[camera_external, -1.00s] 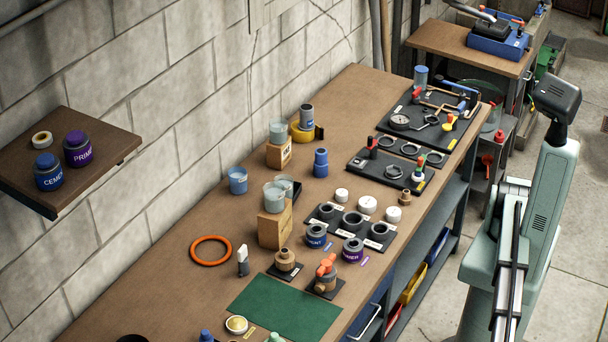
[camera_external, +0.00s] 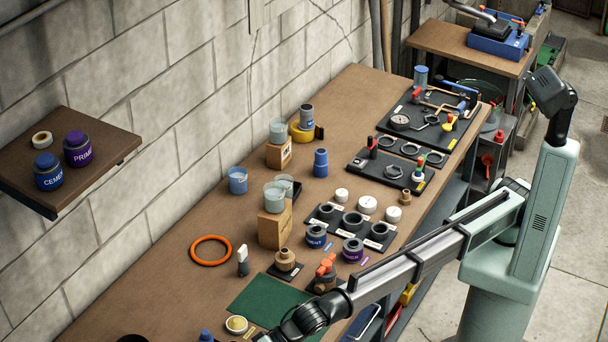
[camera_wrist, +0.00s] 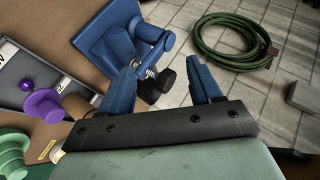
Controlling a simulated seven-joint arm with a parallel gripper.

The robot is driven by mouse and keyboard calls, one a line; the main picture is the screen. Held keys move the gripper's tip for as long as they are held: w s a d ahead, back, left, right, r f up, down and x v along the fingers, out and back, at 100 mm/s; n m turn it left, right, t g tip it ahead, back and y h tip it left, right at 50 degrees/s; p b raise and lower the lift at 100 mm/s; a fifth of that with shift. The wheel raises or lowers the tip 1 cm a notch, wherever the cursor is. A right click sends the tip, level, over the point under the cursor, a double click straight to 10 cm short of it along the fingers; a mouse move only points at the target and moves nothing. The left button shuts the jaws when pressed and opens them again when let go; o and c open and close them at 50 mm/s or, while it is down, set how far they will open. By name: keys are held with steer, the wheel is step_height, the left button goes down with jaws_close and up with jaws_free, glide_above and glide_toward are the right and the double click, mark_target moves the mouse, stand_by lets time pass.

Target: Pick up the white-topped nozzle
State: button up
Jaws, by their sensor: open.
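My gripper (camera_wrist: 162,66) is open in the wrist view, its two blue fingers wide apart with nothing held between them. In the external view my arm reaches over the front of the bench and its end is cut off by the bottom edge. A small upright piece with a white top and dark lower part (camera_external: 242,260) stands on the bench left of the green mat; it may be the white-topped nozzle, but I cannot tell for sure. It is up and left of my arm's end. I cannot make out a white-topped nozzle in the wrist view.
The wrist view shows a blue vise (camera_wrist: 125,45) beyond the fingers, a purple stepped piece (camera_wrist: 45,104) and a green stepped piece (camera_wrist: 14,152) at left, and a coiled hose (camera_wrist: 228,42) on the floor. An orange ring (camera_external: 193,252) and the green mat (camera_external: 255,300) lie on the bench.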

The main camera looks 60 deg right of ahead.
steer(key=w+d+m+h, duration=0.35)
steer(key=w+d, duration=0.35)
steer(key=w, duration=0.3)
steer(key=r+m+g+h, duration=0.2)
steer(key=m+g+h, duration=0.45)
steer(key=m, duration=0.45)
glide_above(242, 247)
steer(key=shift+a, duration=0.1)
step_height(242, 247, down, 8)
steer(key=shift+f, duration=0.2)
steer(key=shift+s+a+f, duration=0.1)
steer(key=shift+f, duration=2.6)
jaws_close()
